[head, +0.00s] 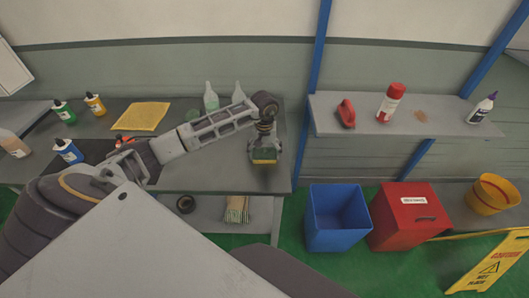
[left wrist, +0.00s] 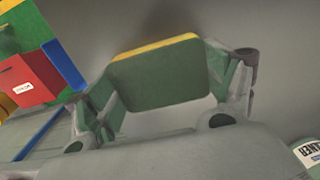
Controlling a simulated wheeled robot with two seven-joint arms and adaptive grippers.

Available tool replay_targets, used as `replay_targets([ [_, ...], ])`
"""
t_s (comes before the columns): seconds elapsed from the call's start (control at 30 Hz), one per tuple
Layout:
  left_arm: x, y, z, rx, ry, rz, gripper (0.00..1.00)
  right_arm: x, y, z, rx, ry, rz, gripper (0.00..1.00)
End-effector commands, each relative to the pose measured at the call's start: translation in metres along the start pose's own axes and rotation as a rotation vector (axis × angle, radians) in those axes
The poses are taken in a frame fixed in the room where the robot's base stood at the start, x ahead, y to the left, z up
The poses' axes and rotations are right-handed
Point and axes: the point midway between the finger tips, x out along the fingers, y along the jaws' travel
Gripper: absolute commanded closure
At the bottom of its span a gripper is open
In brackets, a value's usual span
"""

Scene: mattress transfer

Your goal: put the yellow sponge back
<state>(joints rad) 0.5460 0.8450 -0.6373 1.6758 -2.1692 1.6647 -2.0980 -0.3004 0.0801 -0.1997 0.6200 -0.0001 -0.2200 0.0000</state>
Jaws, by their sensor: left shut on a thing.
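The sponge (head: 264,156) is yellow with a green scouring side. My left gripper (head: 265,143) is shut on it and holds it over the right end of the grey bench (head: 205,178). In the left wrist view the sponge (left wrist: 157,75) sits between the two fingers, its green face toward the camera and a yellow edge along the top. Whether the sponge touches the bench is hard to tell. My right gripper is not in view.
Clear bottles (head: 211,98) stand behind the arm, with a yellow cloth (head: 142,116) to the left. A shelf (head: 440,122) at right holds a red brush (head: 346,113), a red can (head: 390,102) and a white bottle (head: 482,108). Blue (head: 338,218) and red (head: 405,216) bins stand below.

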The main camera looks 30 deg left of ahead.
Motion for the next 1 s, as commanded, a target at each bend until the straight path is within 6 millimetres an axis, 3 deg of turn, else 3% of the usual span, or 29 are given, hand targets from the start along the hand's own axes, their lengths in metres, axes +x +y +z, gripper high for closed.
replay_targets([
  [0.1, 0.001, 0.0, 0.0, 0.0, -0.001, 0.0, 0.35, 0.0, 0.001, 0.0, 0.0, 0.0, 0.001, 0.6],
  [0.13, 0.001, 0.0, 0.0, 0.001, -0.001, 0.0, 0.12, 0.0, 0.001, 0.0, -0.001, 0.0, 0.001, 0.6],
  [0.23, 0.001, 0.0, 0.0, 0.001, -0.001, 0.0, 0.0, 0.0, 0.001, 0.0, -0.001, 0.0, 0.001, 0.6],
  [0.73, -0.002, 0.0, 0.0, 0.001, 0.0, -0.001, 0.0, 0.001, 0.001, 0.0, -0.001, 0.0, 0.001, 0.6],
  [1.0, -0.021, 0.0, -0.001, 0.002, 0.002, 0.0, 0.0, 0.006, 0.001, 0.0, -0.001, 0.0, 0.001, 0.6],
])
